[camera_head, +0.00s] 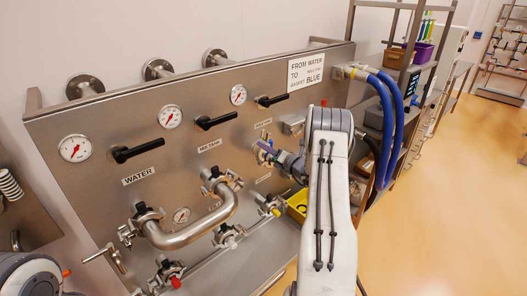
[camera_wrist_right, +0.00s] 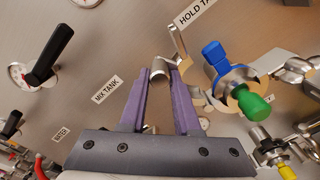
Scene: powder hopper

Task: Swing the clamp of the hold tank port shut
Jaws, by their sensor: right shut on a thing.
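The hold tank port is at the right of the steel panel, below the label HOLD TANK (camera_head: 262,124); in the head view my right gripper and arm mostly hide it. My right gripper (camera_head: 266,150) has purple fingers close to the panel. In the right wrist view the fingers (camera_wrist_right: 166,98) are shut on a curved metal clamp piece (camera_wrist_right: 158,68). A thin metal bar (camera_wrist_right: 179,42) rises beside it. To the right are a blue knob (camera_wrist_right: 213,53) and a green part (camera_wrist_right: 252,101) on a metal fitting. How far the clamp stands open cannot be told. My left gripper is out of view.
A bent steel pipe (camera_head: 194,234) joins two ports left of my right gripper. Black handles (camera_head: 138,150) and gauges stick out above. Capped fittings (camera_head: 174,282) line the lower panel. Blue hoses (camera_head: 385,120) hang at the right. A yellow bin (camera_head: 297,207) stands beside my arm.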

